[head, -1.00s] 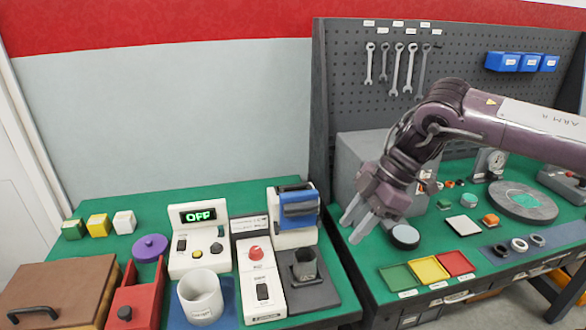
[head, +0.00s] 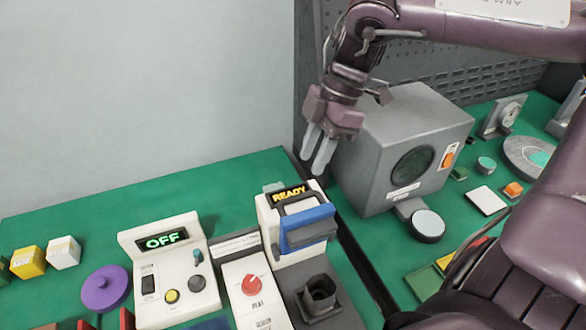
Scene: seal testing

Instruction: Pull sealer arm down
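The sealer is a white unit (head: 268,222) with a lit "READY" display, on the green table in the head view. Its sealer arm (head: 309,228), a blue block with a dark handle bar, is at the front of the unit. A dark square cup (head: 319,293) stands on a dark base below it. My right gripper (head: 312,164) points down, above and just behind the sealer's right side. Its two pale fingers are a little apart, with nothing between them, and they appear clear of the sealer arm. My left gripper is not in view.
A white control box (head: 170,262) reading "OFF" and a panel with a red knob (head: 251,285) stand left of the sealer. A grey machine (head: 385,140) stands behind right on the other table. A purple disc (head: 105,288) lies at left.

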